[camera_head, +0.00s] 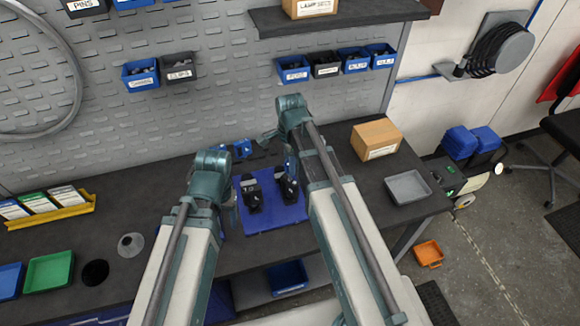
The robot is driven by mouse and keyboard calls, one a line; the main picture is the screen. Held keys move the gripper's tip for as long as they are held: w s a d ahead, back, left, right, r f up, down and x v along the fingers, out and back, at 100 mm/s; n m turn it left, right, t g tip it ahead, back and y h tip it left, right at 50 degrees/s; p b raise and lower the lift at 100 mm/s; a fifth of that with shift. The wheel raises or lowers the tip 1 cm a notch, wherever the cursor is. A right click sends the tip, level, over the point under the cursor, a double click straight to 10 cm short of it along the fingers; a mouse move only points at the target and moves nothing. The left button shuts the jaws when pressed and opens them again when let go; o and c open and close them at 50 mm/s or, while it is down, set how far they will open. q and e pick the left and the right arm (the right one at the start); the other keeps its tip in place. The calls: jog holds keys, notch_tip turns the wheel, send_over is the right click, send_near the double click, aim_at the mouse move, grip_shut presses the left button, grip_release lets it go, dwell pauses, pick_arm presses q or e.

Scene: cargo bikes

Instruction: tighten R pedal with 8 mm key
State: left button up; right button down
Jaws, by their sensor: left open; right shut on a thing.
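Two black pedals lie on a blue mat (262,222) on the dark bench, a left one (252,197) and a right one (288,190). Which is marked R is too small to read. My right gripper (291,168) points down close above the right pedal. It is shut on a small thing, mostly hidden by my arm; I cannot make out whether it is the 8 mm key. My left gripper (230,203) is open, left of the left pedal and near the mat's left edge. Its fingertips are largely hidden by its wrist.
Blue items (240,149) lie at the bench's back. A cardboard box (376,139) and grey tray (408,188) stand right. A green bin (50,271) and yellow card rack (52,209) are left. Labelled bins (293,70) hang on the pegboard. Bench space left of the mat is mostly clear.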

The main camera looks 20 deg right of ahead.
jog(key=shift+s+f, duration=0.1)
jog(key=shift+s, duration=0.05)
jog(key=m, duration=0.6)
jog(key=shift+m, duration=0.4)
jog(key=m, duration=0.6)
jog(key=shift+w+r, duration=0.2)
dwell(0.6)
jog(key=shift+r+p, duration=0.3)
jog(key=shift+p, duration=0.2)
